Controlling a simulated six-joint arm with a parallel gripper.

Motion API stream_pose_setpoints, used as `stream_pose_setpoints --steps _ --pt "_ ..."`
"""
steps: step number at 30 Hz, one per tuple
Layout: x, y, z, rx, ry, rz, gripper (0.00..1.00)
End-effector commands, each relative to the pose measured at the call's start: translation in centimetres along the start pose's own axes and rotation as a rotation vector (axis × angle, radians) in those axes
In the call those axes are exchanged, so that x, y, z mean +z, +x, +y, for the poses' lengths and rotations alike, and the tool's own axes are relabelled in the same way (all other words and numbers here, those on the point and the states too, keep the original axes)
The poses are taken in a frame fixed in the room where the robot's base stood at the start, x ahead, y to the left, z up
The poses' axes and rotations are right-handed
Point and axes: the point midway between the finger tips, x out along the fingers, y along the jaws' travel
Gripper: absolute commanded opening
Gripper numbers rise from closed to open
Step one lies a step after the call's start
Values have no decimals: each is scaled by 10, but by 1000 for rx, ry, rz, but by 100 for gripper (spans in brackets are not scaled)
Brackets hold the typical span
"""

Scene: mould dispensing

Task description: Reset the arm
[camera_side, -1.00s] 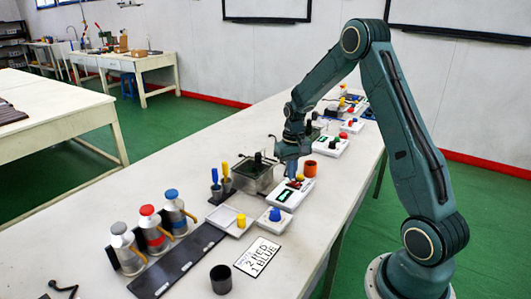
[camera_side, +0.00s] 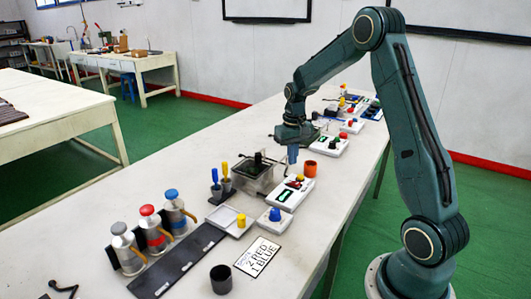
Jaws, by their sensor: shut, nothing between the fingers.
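My gripper (camera_side: 292,154) hangs at the end of my bent arm, pointing down above the table near the metal box. Its fingers are small in this view and look closed, with nothing seen in them. It is raised clear of the white device with a green display (camera_side: 286,197) below it. The open metal box (camera_side: 262,181) with a dark item in it stands just left of my gripper. An orange cup (camera_side: 310,168) stands to the right of my gripper.
Three bottles with grey, red (camera_side: 147,210) and blue tops stand in a dark rack. A dark cup (camera_side: 221,279) and a card reading "2 RED 1 BLUE" (camera_side: 257,255) lie nearer. More devices (camera_side: 329,145) stand farther along the white table (camera_side: 185,143). The table's left side is largely clear.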

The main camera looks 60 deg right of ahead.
Motion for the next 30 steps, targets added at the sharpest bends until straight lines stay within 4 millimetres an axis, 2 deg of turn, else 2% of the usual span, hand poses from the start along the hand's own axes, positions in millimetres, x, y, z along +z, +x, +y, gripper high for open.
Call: stream_pose_setpoints --steps 11,16,23,30 --pt "0 -2 0 0 0 0 0" --pt "4 -9 -5 0 -11 10 0" --pt "22 -40 -25 -1 -55 53 0" --pt "58 -85 -53 -7 -126 120 0"
